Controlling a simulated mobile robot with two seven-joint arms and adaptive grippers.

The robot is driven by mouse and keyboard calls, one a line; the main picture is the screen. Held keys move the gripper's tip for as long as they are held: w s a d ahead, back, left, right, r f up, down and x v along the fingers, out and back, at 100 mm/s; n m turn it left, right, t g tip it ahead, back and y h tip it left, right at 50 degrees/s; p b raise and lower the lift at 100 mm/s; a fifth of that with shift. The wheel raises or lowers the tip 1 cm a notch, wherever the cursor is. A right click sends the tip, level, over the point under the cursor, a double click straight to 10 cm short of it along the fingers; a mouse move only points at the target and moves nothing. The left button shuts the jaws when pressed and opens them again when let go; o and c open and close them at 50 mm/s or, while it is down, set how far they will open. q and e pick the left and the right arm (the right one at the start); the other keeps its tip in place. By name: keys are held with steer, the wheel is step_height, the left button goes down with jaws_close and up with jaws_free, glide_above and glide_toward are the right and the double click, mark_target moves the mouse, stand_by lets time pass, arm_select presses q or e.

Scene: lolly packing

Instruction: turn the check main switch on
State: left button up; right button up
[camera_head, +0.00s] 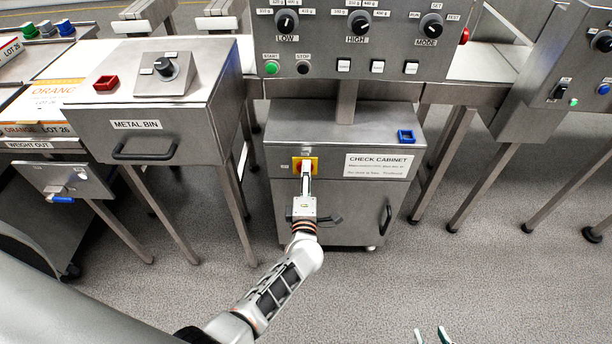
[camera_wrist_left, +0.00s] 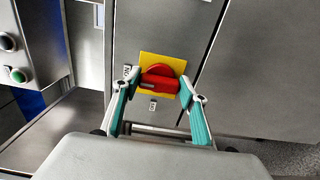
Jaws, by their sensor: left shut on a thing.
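The check main switch is a red rotary handle on a yellow plate (camera_head: 315,160) on the front of the check cabinet (camera_head: 345,137). In the left wrist view the red handle (camera_wrist_left: 158,84) lies roughly crosswise on the yellow plate (camera_wrist_left: 148,60). Small labels sit left of and below the plate there; their words are hard to read. My left gripper (camera_head: 306,176) is shut on the handle, with a teal-padded finger at each end of it, also in the left wrist view (camera_wrist_left: 160,90). My right gripper (camera_head: 431,336) shows only two separated fingertips at the bottom edge.
A control panel (camera_head: 335,65) with knobs and buttons stands above the cabinet. The metal bin (camera_head: 150,125) is at left. Open grey floor (camera_head: 400,270) lies in front.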

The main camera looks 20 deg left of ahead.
stand_by(0.5)
arm_select(q)
steer(key=o, duration=1.1)
arm_select(e)
steer(key=shift+r, duration=0.1)
steer(key=shift+s, duration=0.1)
arm_select(q)
steer(key=shift+v, duration=4.1)
steer(key=shift+d, duration=0.1)
steer(key=s+a+f+m+g+h+p, duration=0.1)
steer(key=s+m+g+h+p, duration=0.1)
steer(key=s+m, duration=0.6)
steer(key=s+a+m+g+h+p, duration=0.1)
steer(key=s+m+g+h, duration=0.1)
steer(key=s+m, duration=0.7)
steer(key=s+a+f+m+g+h+p, duration=0.1)
steer(key=s+m+g+h+p, duration=0.1)
steer(key=s+m, duration=0.6)
steer(key=shift+s+a+f+m+g+h+p, duration=0.25)
steer(key=shift+g+h, duration=0.25)
steer(key=shift+h, duration=0.3)
arm_select(e)
steer(key=r, duration=0.1)
steer(key=a+r, duration=0.1)
steer(key=r, duration=0.1)
steer(key=shift+s+a+r, duration=0.15)
steer(key=shift+s+r, duration=0.15)
